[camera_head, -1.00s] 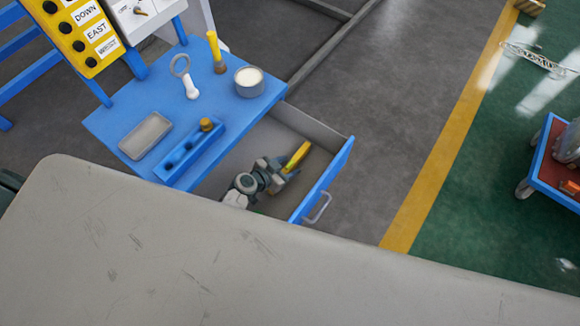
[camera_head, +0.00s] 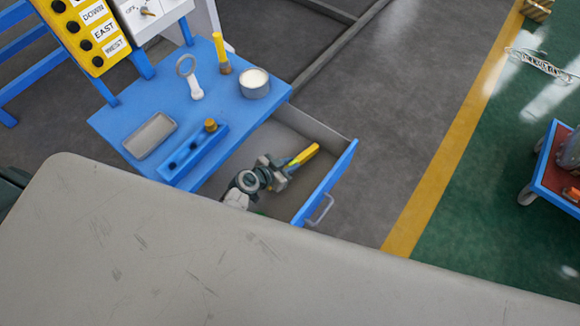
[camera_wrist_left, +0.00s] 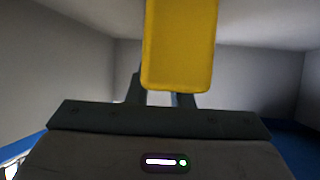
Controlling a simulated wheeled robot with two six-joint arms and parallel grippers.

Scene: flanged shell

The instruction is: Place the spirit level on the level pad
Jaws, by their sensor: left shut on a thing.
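The spirit level is a yellow bar (camera_head: 305,154) inside the open drawer in the head view. My left gripper (camera_head: 287,166) reaches into the drawer and is shut on the level's near end. In the left wrist view the yellow level (camera_wrist_left: 180,45) stands out between the dark fingers (camera_wrist_left: 160,98). I cannot tell whether it touches the drawer floor. A grey, shallow, rectangular pad with a raised rim (camera_head: 150,135) lies empty on the blue bench top, at its left; it looks like the level pad. My right gripper is not in view.
The open drawer (camera_head: 330,187) has raised walls around my gripper. The blue bench top (camera_head: 215,110) holds a blue block with holes (camera_head: 193,155), a round tin (camera_head: 252,84), a ring-topped white piece (camera_head: 188,77) and a yellow-handled brush (camera_head: 219,50). A grey surface (camera_head: 200,260) fills the foreground.

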